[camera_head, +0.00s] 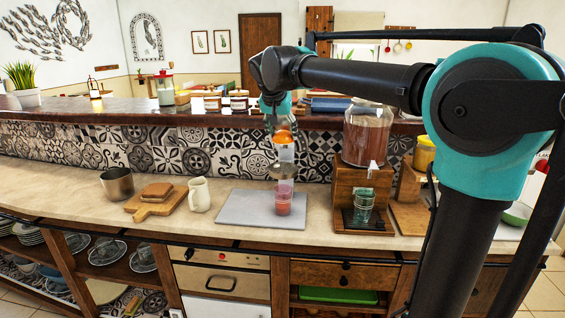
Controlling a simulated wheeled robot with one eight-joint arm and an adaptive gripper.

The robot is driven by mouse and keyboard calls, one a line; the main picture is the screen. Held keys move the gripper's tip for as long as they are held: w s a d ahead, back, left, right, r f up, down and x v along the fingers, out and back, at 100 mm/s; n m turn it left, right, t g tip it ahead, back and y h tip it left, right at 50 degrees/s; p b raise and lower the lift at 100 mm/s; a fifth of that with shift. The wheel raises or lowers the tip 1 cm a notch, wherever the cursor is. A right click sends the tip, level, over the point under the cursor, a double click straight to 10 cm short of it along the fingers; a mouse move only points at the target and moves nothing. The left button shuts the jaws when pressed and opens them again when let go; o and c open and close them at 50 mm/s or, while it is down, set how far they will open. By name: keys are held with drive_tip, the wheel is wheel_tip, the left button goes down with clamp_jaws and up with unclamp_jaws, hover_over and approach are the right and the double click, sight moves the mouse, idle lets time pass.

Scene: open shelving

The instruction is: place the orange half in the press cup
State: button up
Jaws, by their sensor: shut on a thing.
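My gripper (280,122) hangs down above the counter, shut on the orange half (284,137). Its fingers are small in view and partly hidden. The press cup (282,172) is a grey rim on top of a clear, pinkish vessel (284,198) with red in its lower part. It stands on a grey mat (240,208). The orange half is above the press cup and apart from it. A pale patch (287,153) shows between them; I cannot tell what it is.
A wooden stand (349,183) with a large brown-filled jar (367,135) is close on the right, with a green glass (363,206) under it. A white jug (199,194), a bread board (150,209) and a metal pot (117,184) stand left. The tiled ledge (150,122) rises behind.

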wheel_tip(320, 180, down, 10)
drive_tip(key=shift+f, duration=0.1)
idle(0.4)
drive_tip(key=o, duration=1.2)
